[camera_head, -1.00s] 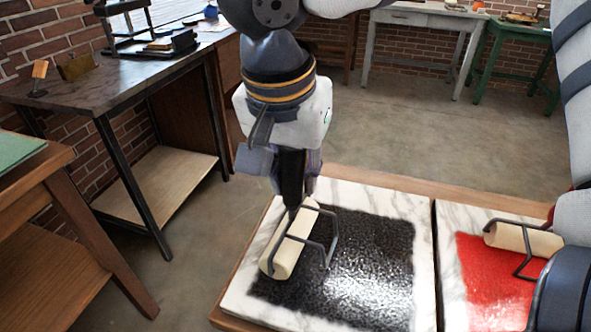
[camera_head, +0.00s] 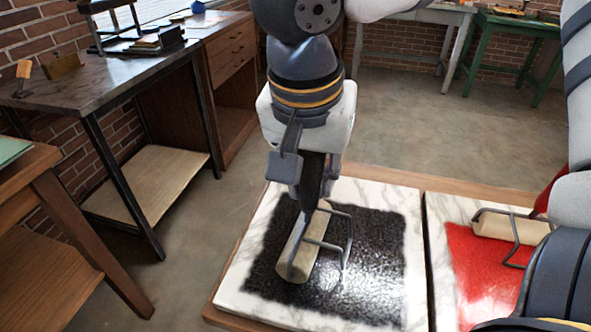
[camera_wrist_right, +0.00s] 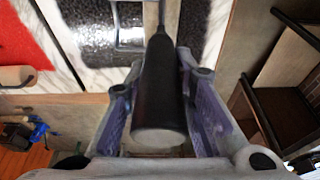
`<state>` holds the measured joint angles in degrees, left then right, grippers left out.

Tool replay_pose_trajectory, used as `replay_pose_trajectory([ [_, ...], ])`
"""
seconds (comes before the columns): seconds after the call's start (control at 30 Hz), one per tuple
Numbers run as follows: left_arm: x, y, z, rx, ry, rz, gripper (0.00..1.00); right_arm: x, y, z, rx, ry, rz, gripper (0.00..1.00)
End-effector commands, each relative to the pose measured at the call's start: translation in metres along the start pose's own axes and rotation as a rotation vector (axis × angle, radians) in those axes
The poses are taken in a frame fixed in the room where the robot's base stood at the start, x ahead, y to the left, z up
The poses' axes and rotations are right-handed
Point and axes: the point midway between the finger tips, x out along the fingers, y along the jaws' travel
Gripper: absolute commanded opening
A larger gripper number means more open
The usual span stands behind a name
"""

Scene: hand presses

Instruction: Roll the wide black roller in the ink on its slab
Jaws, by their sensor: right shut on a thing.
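My right gripper (camera_head: 313,190) is shut on the black handle (camera_wrist_right: 160,95) of the wide roller (camera_head: 304,243). The handle points up into the fingers. The roller is a pale grey-beige cylinder in a dark wire frame (camera_head: 346,240). It appears to rest on the left part of the black ink patch (camera_head: 375,255); whether it presses on the ink is hard to tell. The ink is a square on a white marble slab (camera_head: 408,200). In the right wrist view the fingers flank the handle, with ink beyond. My left gripper is not in view.
Just right, a second marble slab (camera_head: 440,215) bears red ink (camera_head: 485,270) and another cream roller (camera_head: 505,226) with a red handle. My own arm links fill the right edge. A dark workbench (camera_head: 95,75) and a wooden table (camera_head: 75,225) stand at the left.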

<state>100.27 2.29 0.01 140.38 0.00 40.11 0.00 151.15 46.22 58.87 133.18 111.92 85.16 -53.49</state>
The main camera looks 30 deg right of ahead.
Motion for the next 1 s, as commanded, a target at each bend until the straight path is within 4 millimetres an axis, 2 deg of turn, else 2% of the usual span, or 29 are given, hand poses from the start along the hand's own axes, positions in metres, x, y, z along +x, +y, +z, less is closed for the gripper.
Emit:
replay_pose_trajectory([
  [0.13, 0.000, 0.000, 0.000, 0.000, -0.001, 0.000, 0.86, 0.001, 0.005, -0.001, 0.001, 0.001, 0.001, 0.00],
  [0.4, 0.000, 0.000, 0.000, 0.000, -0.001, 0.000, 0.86, 0.001, 0.032, -0.002, 0.002, 0.001, 0.001, 0.00],
  [0.57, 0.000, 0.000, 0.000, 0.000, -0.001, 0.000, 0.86, 0.002, 0.039, -0.002, 0.000, 0.001, 0.002, 0.00],
  [1.0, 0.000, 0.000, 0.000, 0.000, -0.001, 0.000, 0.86, -0.001, 0.003, -0.001, 0.000, 0.000, 0.001, 0.00],
])
